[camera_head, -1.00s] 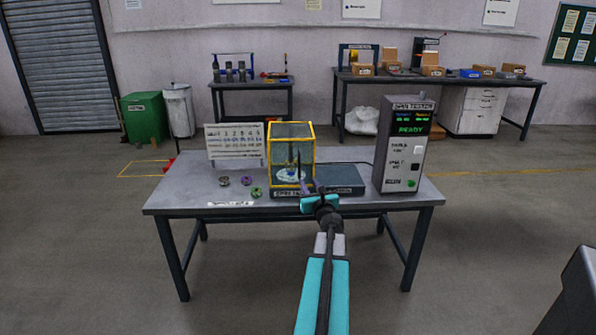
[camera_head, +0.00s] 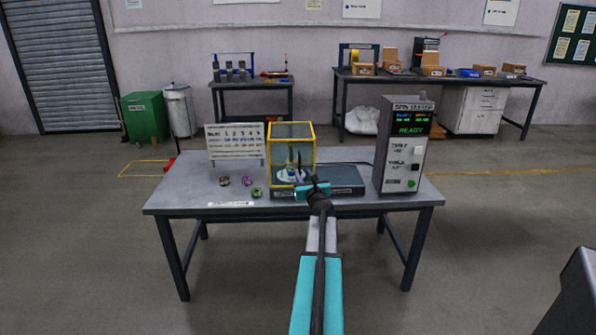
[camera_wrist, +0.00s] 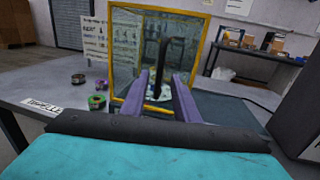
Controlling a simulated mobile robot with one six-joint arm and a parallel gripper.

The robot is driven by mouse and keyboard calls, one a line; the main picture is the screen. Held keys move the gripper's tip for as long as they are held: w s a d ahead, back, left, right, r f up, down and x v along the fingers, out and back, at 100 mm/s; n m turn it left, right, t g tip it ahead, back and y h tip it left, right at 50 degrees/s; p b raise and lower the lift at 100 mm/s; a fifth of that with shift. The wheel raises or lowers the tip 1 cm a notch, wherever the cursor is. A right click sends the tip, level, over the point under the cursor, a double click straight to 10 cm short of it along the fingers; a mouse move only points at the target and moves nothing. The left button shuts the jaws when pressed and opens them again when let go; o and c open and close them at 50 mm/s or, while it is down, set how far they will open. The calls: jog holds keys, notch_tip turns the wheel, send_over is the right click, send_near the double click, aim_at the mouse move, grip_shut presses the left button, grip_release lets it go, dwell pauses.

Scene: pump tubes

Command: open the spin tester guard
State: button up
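The spin tester guard is a clear box with a yellow frame (camera_head: 314,140) on the dark tester base (camera_head: 345,178). It looks closed, and its yellow edge also shows in the wrist view (camera_wrist: 204,55). A dark upright handle (camera_wrist: 163,58) stands at the front of the guard. A pale disc (camera_head: 292,177) shows inside, partly hidden. My gripper (camera_head: 299,168) is at the guard's front. In the wrist view its two purple fingers (camera_wrist: 161,78) are apart, one on each side of the handle, with gaps visible. I cannot tell whether either finger touches it.
The control box (camera_head: 402,148) reading READY stands on the right of the table (camera_head: 180,200). Several small coloured rings (camera_head: 248,181) lie left of the guard, and a white chart board (camera_head: 235,143) stands behind them. The table's front left is mostly clear.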

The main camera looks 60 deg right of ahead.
aim_at(300, 169)
jog(key=shift+x, duration=2.75)
grip_shut()
